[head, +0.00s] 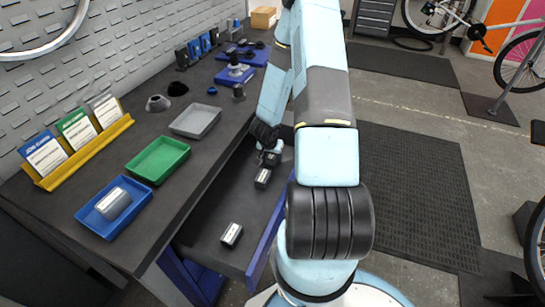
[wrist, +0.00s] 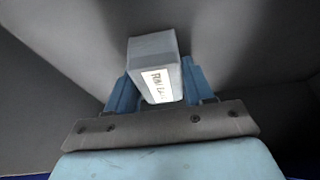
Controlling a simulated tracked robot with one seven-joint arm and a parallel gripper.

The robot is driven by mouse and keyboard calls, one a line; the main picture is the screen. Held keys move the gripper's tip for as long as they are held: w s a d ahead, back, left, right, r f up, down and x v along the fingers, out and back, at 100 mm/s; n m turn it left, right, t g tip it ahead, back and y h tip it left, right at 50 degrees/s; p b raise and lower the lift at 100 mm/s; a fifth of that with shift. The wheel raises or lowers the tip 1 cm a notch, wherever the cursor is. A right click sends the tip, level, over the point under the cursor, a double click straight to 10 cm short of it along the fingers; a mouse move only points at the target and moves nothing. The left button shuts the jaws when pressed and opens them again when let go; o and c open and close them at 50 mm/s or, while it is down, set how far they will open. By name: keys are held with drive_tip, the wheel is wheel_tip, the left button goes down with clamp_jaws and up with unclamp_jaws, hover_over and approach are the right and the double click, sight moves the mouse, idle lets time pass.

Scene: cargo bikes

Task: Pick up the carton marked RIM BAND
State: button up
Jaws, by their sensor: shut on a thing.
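In the wrist view, a grey carton (wrist: 152,50) with a white label stands between the blue fingers of my gripper (wrist: 155,88). The label begins "RIM" and its end is hard to read. My gripper is shut on this carton. In the head view, my gripper (head: 270,157) reaches down into the open drawer (head: 205,252) under the bench. A small dark carton with a pale label (head: 263,178) shows at its tips. Another labelled carton (head: 231,235) lies apart in the drawer, nearer the front, its text too small to read.
On the bench are a blue tray (head: 93,228) holding a grey labelled carton (head: 114,203), a green tray (head: 160,161), a grey tray (head: 196,121) and a yellow card rack (head: 92,152). The drawer's blue edge (head: 262,240) runs close beside my arm. Bikes stand at the right.

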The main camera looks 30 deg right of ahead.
wheel_tip(320, 180, up, 17)
idle(1.0)
